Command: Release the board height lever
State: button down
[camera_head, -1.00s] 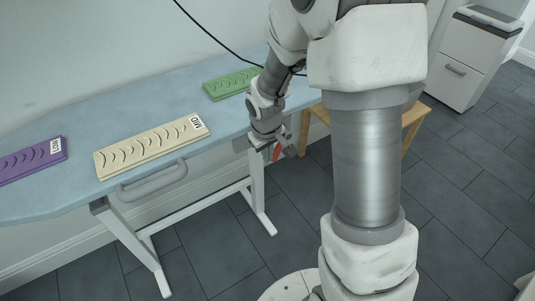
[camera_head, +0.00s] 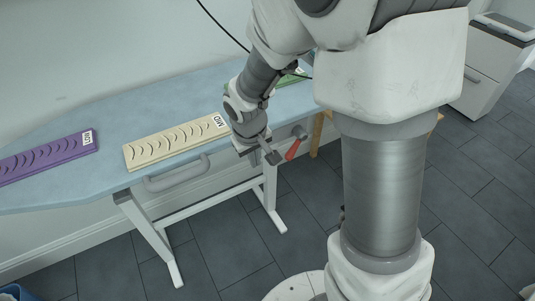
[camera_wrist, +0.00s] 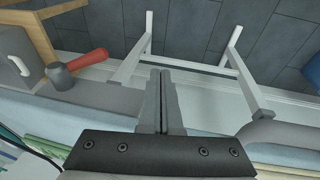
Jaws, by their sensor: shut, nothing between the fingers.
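The board (camera_head: 80,125) is a long, light-blue ironing-board-like top on white legs. The lever (camera_head: 295,147) has a red handle and a grey round pivot, and sits under the board's right end. It also shows in the wrist view (camera_wrist: 88,61) at the left, sloping up to the right from its grey hub. My gripper (camera_head: 270,157) is just left of the lever in the head view, apart from it. In the wrist view my gripper (camera_wrist: 162,75) has its two fingers together with nothing between them, and the lever stands clear to their left.
A grey bar handle (camera_head: 178,177) runs along the board's front edge. Purple (camera_head: 45,157), cream (camera_head: 175,141) and green (camera_head: 291,78) strips lie on top. A wooden stool (camera_wrist: 33,30) and a white cabinet (camera_head: 485,75) stand to the right. The tiled floor in front is open.

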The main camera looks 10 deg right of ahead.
jog(key=shift+s+a+r, duration=0.45)
jog(key=shift+a+r, duration=0.05)
jog(key=shift+a, duration=0.25)
jog(key=s+d+r+m+t, duration=0.1)
jog(key=s+d+r, duration=0.2)
jog(key=s+r, duration=0.3)
jog(key=s+d+r+m+t+y, duration=0.1)
jog(key=s+d+r+m, duration=0.1)
jog(key=s+r, duration=0.4)
jog(key=s+d+r+m+t, duration=0.1)
jog(key=s+d+r, duration=0.2)
jog(key=s+r, duration=0.3)
notch_tip(320, 180, up, 20)
jog(key=w+p, duration=0.1)
jog(key=p, duration=1.7)
jog(key=shift+f+p, duration=0.2)
jog(key=shift+p, duration=0.15)
